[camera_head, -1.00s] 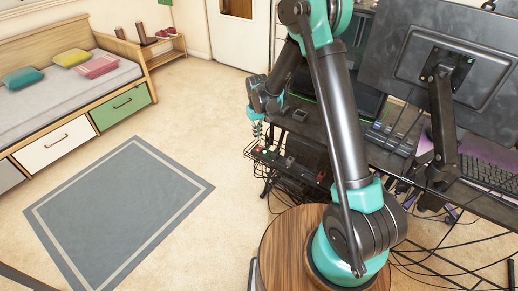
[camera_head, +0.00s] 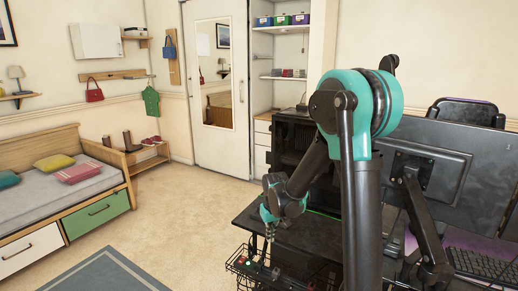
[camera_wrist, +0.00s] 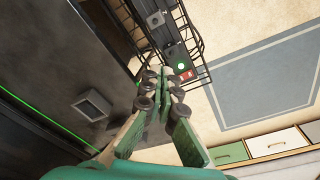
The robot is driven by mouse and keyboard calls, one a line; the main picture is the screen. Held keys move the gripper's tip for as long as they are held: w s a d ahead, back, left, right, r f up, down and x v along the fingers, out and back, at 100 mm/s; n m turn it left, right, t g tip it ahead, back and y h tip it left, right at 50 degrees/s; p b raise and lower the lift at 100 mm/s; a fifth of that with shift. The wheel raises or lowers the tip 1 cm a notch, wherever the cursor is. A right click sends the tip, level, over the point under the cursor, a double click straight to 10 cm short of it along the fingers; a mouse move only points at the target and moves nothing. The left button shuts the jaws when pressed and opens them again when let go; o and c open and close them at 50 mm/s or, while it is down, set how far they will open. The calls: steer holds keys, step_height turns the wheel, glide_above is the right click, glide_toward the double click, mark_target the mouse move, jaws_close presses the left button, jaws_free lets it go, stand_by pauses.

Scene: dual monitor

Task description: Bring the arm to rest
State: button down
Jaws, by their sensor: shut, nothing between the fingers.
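My gripper (camera_head: 270,230) hangs at the end of my bent arm, left of the desk's near edge, above the wire basket. In the wrist view its green fingers (camera_wrist: 160,82) are together with nothing between them. My teal and dark arm rises in front of the desk and hides part of it.
The dark desk (camera_head: 245,212) carries a monitor (camera_head: 440,165) on an arm and a keyboard (camera_head: 480,268). A wire basket (camera_head: 240,262) with sockets hangs at its side, close to the gripper. A bed (camera_head: 40,190) and grey rug (camera_head: 105,275) are left. Carpet between is clear.

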steer(key=s+d+r+m+t, duration=0.1)
steer(key=s+d+m, duration=0.1)
steer(key=s+d, duration=0.5)
steer(key=s+d+r+m+t, duration=0.1)
steer(key=s+d, duration=0.6)
steer(key=s, duration=0.5)
steer(key=shift+s+d+r+m+t, duration=0.3)
steer(key=shift+s+d+r+m, duration=0.05)
steer(key=shift+d+m, duration=0.05)
